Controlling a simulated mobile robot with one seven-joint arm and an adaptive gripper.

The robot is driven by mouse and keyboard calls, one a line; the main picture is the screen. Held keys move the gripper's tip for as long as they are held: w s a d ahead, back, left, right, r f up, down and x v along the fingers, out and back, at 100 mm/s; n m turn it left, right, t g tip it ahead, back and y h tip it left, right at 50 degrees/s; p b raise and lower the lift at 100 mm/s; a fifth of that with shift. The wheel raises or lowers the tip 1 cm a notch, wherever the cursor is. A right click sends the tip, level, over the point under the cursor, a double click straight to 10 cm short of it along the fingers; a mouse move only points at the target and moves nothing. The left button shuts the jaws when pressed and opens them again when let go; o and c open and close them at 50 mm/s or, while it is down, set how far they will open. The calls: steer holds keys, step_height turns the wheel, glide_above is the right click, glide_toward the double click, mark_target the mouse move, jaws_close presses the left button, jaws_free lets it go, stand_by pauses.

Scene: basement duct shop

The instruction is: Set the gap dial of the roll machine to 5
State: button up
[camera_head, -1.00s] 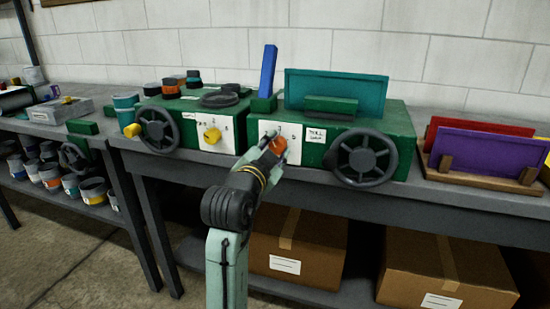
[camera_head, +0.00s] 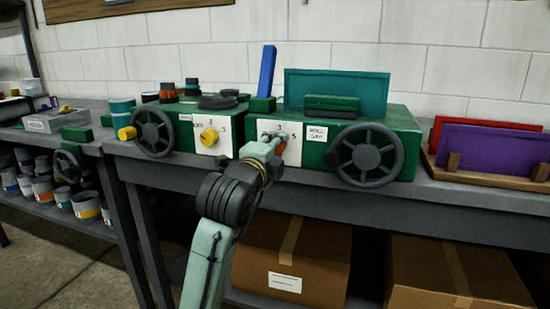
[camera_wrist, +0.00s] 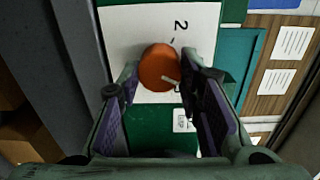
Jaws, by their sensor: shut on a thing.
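The green roll machine (camera_head: 405,128) stands on the bench with a "ROLL GAP" label (camera_head: 315,133). Left of that label, its orange gap dial (camera_head: 281,147) sits on a white numbered plate (camera_head: 292,156). The dial also shows in the wrist view (camera_wrist: 157,66), where a white mark on it points to the right and slightly down. A "2" stands sideways on the plate at upper right; the other numbers are hidden or too small to read. My gripper (camera_head: 272,142) is shut on the dial, with one finger on either side in the wrist view (camera_wrist: 160,80).
A second green machine with a yellow dial (camera_head: 208,136) stands just left. A spoked handwheel (camera_head: 365,157) is right of the gap dial. A purple panel (camera_head: 490,152) is in a wooden rack at far right. Cardboard boxes (camera_head: 265,255) lie on the shelf below.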

steer(key=m+b, duration=0.3)
steer(key=m, duration=0.2)
steer(key=shift+f+m, duration=0.1)
steer(key=shift+m, duration=0.3)
stand_by(0.4)
steer(key=o, duration=1.2)
steer(key=shift+s, duration=0.1)
steer(key=v, duration=1.2)
steer(key=shift+d, duration=0.1)
